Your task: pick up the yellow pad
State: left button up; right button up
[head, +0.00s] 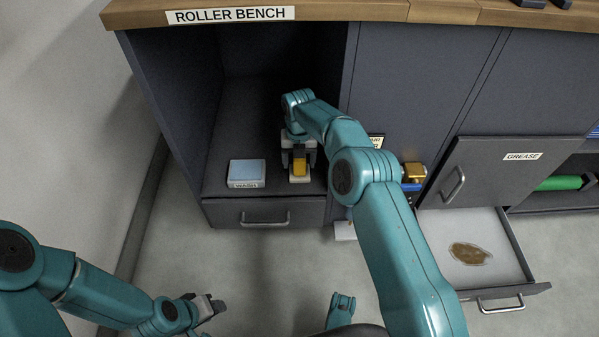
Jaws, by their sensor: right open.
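The yellow pad (299,168) is in the open cubby under the bench top, near its front edge, with a pale piece at its front. My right gripper (299,157) reaches into the cubby from above. It is open, with its fingers at either side of the pad. I cannot tell whether they touch it. The gripper hides part of the pad. My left gripper (209,307) is low at the left, over the floor and away from the pad. Its jaws are too small to read.
A pale blue block labelled WASH (247,173) sits left of the pad on the cubby floor (230,140). A brass and blue fitting (413,175) is right of my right arm. An open drawer (515,255) with a brown patch (470,254) juts out at right.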

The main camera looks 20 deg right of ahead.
jog(key=shift+f, duration=0.7)
pick_arm(q)
jog(key=shift+w+a+f, duration=0.1)
jog(key=shift+w+f, duration=0.15)
jog(key=shift+f, duration=0.05)
pick_arm(e)
jog(key=shift+s, duration=0.2)
pick_arm(q)
jog(key=shift+s, duration=0.2)
pick_arm(e)
jog(key=c, duration=1.1)
notch_tip(320, 180, up, 10)
jog(key=p, duration=0.5)
jog(key=shift+f, duration=0.15)
jog(key=shift+r, duration=0.2)
pick_arm(q)
jog(key=s+r+g, duration=0.1)
jog(key=s+r, duration=0.2)
jog(key=r, duration=0.2)
jog(key=shift+s+d, duration=0.35)
jog(key=shift+d, duration=0.1)
